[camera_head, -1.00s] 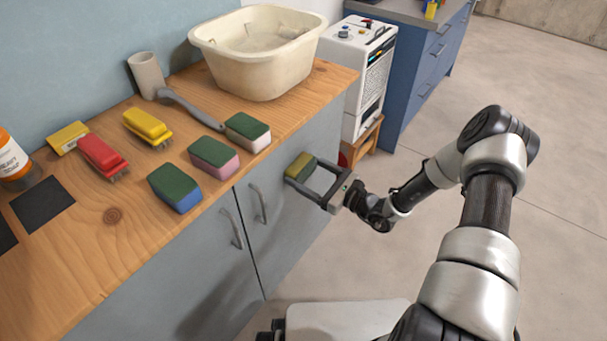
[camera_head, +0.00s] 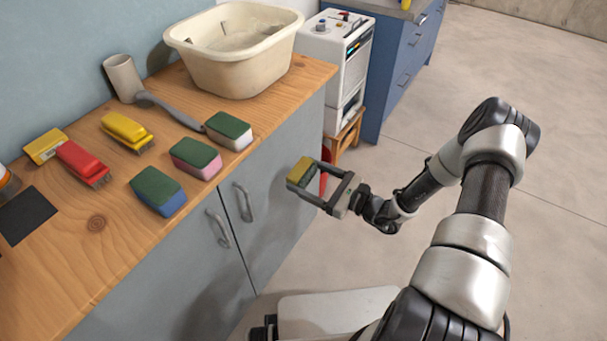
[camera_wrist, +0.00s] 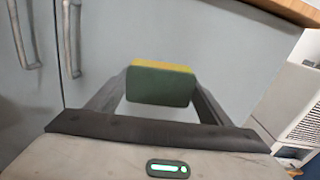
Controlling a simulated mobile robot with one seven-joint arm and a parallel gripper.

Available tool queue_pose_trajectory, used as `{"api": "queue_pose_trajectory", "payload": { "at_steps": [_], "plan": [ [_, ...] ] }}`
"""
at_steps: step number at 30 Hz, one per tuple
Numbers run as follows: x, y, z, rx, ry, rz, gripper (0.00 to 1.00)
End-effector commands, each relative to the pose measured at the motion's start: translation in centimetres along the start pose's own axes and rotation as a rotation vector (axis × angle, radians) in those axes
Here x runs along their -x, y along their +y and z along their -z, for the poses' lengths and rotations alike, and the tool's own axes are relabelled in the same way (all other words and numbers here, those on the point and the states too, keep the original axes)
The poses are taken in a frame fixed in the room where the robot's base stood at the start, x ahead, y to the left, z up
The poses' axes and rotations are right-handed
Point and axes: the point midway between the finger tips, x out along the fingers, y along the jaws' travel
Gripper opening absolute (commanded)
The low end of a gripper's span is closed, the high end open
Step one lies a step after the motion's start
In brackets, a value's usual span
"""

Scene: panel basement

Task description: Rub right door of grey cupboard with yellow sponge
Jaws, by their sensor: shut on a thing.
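The grey cupboard's right door (camera_head: 268,200) is closed, with a grey bar handle (camera_head: 243,202) near its left edge. It also shows in the wrist view (camera_wrist: 190,35). My gripper (camera_head: 318,182) is shut on the yellow sponge (camera_head: 301,168), which has a dark green side. The sponge is in front of the right part of the door. In the wrist view the sponge (camera_wrist: 160,84) sits between the fingertips, green side toward the camera and yellow edge on top. I cannot tell whether it touches the door.
A white machine (camera_head: 335,60) stands right of the cupboard. Floor on the right is clear.

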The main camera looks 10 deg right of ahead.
Motion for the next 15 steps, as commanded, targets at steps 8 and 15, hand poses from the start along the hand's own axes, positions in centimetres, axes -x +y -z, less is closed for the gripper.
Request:
{"api": "queue_pose_trajectory", "payload": {
  "at_steps": [8, 15],
  "plan": [
    [0.4, 0.0, 0.0, 0.000, 0.000, 0.001, 0.55],
    [2.4, -0.1, -0.1, 0.000, -0.001, 0.001, 0.55]
  ]
}}
